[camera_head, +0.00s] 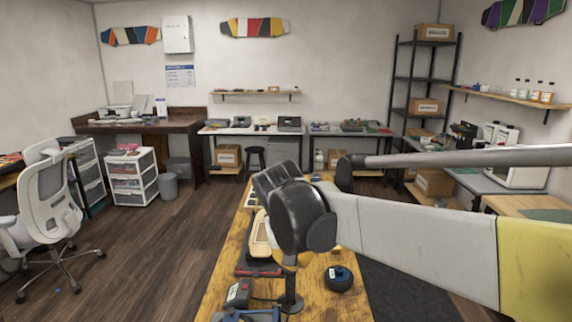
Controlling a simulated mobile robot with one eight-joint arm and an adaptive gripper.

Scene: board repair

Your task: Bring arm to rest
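My arm reaches in from the right edge over the wooden workbench (225,290), with its dark elbow joint above the bench. I cannot make out my gripper or its fingers; the arm hides part of the bench behind it. A dark, boxy shape (275,180) shows just behind the joint, and I cannot tell what it is. No object named by the task is in view.
On the bench are a round dark blue item (339,278), a small grey-and-red device (238,293) and a blue item (247,315) at the near edge. An office chair (48,200) stands left. Open wooden floor (150,250) lies between chair and bench.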

